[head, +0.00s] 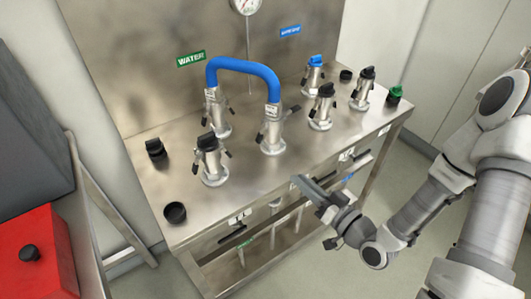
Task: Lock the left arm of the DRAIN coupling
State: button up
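Several metal couplings with dark side arms stand on a steel bench. A blue hose (245,66) joins a rear coupling (218,122) and a front coupling (272,136); both have small white tags too small to read. A black-capped coupling (211,163) stands to the left; others stand to the right, one blue-capped (313,77). I cannot read which coupling is DRAIN, nor tell how its left arm is set. My gripper (307,186) is off the bench's front edge, right of and below the front hose coupling, touching no coupling. Its finger gap is not clear.
The steel bench (262,185) has a green WATER sign (191,59), a blue sign (290,30) and a gauge (245,5) on its back panel. Black caps (175,213) and a green cap (395,94) sit on top. A red box (36,253) stands at left.

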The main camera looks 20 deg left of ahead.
jog(key=b, duration=0.4)
send_near(261, 140)
jog(key=shift+t, duration=0.4)
jog(key=x, duration=0.8)
jog(key=shift+a+f, duration=0.15)
jog(key=shift+a, duration=0.15)
